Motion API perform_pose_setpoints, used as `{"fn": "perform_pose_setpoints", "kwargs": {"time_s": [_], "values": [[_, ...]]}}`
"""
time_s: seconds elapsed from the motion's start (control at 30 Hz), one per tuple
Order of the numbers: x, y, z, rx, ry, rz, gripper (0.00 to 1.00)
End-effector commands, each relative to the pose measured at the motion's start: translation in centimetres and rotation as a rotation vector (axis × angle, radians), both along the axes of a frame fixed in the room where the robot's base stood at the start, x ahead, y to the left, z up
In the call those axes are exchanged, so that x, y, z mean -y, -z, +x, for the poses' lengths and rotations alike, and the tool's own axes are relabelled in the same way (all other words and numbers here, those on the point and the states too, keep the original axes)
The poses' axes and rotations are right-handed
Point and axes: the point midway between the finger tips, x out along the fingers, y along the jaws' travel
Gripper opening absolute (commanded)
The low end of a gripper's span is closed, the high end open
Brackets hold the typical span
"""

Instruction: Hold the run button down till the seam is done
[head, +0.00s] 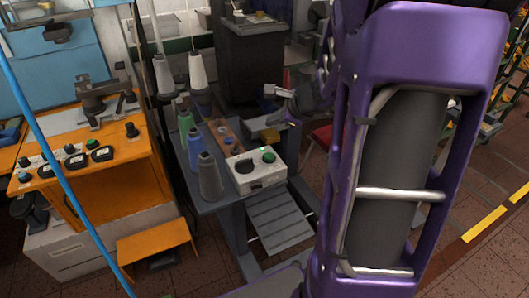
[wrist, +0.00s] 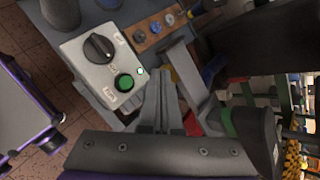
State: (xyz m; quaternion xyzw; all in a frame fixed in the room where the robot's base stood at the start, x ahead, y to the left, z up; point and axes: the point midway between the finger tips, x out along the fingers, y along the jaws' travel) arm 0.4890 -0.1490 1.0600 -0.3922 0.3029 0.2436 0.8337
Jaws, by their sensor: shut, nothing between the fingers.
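The control box (wrist: 88,72) is white, with a black rotary knob (wrist: 98,48), a round green button (wrist: 125,83) and a small pale-green lamp (wrist: 140,71) in the wrist view. In the head view the box (head: 255,178) sits at the front right of a grey table, and its green button (head: 268,157) is in plain sight. My gripper (wrist: 162,73) is shut and empty. Its fingertips appear just right of the green button in the wrist view, with no finger over it. The gap in depth is hard to judge. The seam cannot be made out.
The grey table (head: 215,206) holds several thread cones, including a blue one (head: 195,143) and a dark grey one (head: 210,176) left of the box. An orange bench (head: 115,185) stands to the left. A grey slatted treadle (head: 280,222) is below the table.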

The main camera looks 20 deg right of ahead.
Motion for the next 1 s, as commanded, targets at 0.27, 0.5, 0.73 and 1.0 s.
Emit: {"fn": "perform_pose_setpoints", "kwargs": {"time_s": [0.27, 0.5, 0.73, 1.0], "values": [[0.0, 0.0, 0.0, 0.000, 0.000, -0.001, 0.00], [0.0, 1.7, 0.0, -0.004, -0.001, 0.001, 0.00], [0.0, 5.6, 0.0, -0.002, 0.000, -0.002, 0.00], [0.0, 8.3, 0.0, 0.000, -0.002, -0.003, 0.00]]}}
